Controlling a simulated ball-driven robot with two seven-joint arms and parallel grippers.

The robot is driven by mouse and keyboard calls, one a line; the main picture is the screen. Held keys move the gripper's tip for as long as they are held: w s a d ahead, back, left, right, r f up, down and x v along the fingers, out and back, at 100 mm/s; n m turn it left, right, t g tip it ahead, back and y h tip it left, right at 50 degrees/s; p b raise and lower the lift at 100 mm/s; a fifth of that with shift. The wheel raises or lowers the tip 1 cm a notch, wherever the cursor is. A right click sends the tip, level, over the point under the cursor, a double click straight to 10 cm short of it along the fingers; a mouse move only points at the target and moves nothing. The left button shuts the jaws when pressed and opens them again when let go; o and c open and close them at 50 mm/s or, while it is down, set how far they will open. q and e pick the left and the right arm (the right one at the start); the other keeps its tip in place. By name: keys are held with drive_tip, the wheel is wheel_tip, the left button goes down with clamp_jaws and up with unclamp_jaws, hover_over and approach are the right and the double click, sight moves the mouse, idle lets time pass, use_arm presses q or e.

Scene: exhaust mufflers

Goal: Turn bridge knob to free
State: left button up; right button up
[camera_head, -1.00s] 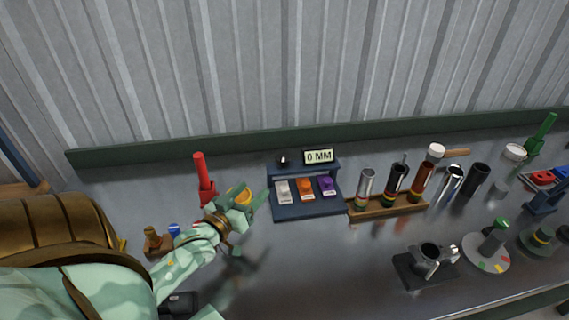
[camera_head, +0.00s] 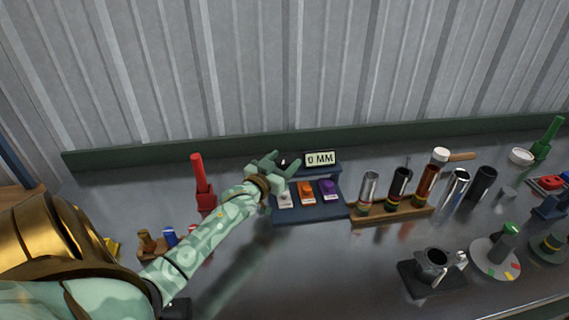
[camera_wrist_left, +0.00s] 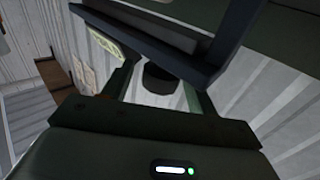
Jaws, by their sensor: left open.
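The bridge is a dark blue stand (camera_head: 318,211) in the middle of the bench, with a "0 MM" display (camera_head: 320,159) on its upper part. Its small dark knob (camera_head: 284,161) with a pale mark is at the upper left, partly covered by my left gripper (camera_head: 285,159). In the left wrist view the dark knob (camera_wrist_left: 158,78) shows in the gap between the two fingers. The left gripper is open around the knob; whether a finger touches it I cannot tell. My right gripper is not in view.
A red post (camera_head: 200,182) stands to the left. A wooden rack (camera_head: 392,213) of tubes is close on the right. The front middle of the bench is clear.

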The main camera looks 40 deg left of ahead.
use_arm(q)
drive_tip(key=shift+w, duration=0.35)
drive_tip(key=c, duration=1)
drive_tip(key=shift+o, duration=0.2)
drive_tip(key=shift+r+n+y+p, duration=0.35)
drive_tip(key=shift+n+y+p, duration=0.15)
drive_tip(key=shift+y+p, duration=0.15)
drive_tip(key=shift+n+g+y+p, duration=0.3)
drive_tip(key=shift+y, duration=0.05)
drive_tip(key=shift+a+f+n+g+y, duration=0.15)
drive_tip(key=shift+n+g+y, duration=0.25)
drive_tip(key=shift+n+y, duration=0.55)
drive_tip(key=shift+m+y, duration=0.25)
